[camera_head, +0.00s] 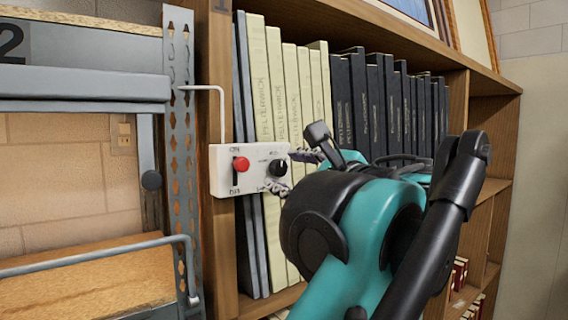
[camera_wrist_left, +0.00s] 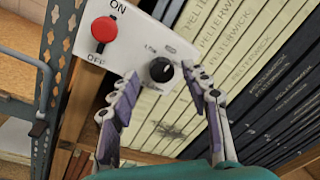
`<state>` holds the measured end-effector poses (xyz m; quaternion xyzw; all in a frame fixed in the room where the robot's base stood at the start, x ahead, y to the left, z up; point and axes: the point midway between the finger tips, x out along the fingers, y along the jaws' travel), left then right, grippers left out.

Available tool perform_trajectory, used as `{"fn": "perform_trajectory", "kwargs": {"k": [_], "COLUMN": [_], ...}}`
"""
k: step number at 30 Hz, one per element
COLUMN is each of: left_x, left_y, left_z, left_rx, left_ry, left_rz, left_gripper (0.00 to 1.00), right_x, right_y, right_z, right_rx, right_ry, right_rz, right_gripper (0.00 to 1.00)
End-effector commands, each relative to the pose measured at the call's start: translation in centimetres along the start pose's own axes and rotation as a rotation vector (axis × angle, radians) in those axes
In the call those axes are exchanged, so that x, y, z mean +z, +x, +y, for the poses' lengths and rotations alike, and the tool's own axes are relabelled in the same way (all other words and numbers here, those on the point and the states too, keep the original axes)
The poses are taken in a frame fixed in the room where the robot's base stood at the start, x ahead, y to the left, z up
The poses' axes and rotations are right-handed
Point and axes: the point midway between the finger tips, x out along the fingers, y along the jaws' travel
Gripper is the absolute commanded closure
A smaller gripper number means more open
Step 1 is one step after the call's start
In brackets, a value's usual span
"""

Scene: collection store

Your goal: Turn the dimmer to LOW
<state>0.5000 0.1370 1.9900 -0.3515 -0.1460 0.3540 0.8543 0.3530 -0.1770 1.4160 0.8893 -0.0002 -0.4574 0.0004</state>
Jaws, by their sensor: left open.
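A white control box (camera_head: 222,181) is fixed on the wooden shelf upright. It carries a red switch knob (camera_head: 241,163) on its left, with ON above and OFF below. My left gripper (camera_head: 300,171) is in front of the box's right side. In the left wrist view the dimmer knob (camera_wrist_left: 161,70) sits between the tips of the open fingers (camera_wrist_left: 163,82), with gaps visible beside it. My right gripper is not in view.
White and dark binders (camera_head: 365,100) stand on the wooden shelf behind and to the right of the box. A perforated grey metal rack post (camera_head: 182,150) stands close to its left. A thin white conduit (camera_head: 222,110) runs above the box.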

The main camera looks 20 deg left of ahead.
Motion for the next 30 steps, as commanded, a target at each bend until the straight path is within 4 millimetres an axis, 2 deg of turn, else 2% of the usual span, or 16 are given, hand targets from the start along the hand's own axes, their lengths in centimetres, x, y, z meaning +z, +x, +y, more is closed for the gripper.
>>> {"fn": "perform_trajectory", "kwargs": {"k": [5, 13, 14, 18, 19, 30], "left_x": [0.0, -0.1, -0.1, -0.1, -0.1, -0.1], "left_y": [1.6, 1.7, 1.7, 1.7, 1.7, 1.7], "left_z": [0.0, 0.0, 0.0, 0.0, 0.0, 0.1], "left_rx": [0.001, 0.0, 0.0, 0.001, 0.001, -0.001], "left_ry": [-0.001, -0.001, -0.001, -0.001, -0.001, -0.036], "left_rz": [0.0, 0.001, 0.001, 0.001, 0.002, 0.0], "left_gripper": [0.53, 0.53, 0.58, 0.95, 1.0, 1.0], "right_x": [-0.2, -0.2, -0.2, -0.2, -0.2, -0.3], "right_y": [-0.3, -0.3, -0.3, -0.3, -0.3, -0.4], "right_z": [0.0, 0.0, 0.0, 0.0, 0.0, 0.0], "right_rx": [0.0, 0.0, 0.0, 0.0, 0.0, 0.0], "right_ry": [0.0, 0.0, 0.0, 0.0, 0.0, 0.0], "right_rz": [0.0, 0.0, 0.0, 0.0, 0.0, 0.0], "right_gripper": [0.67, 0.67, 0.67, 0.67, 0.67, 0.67]}}
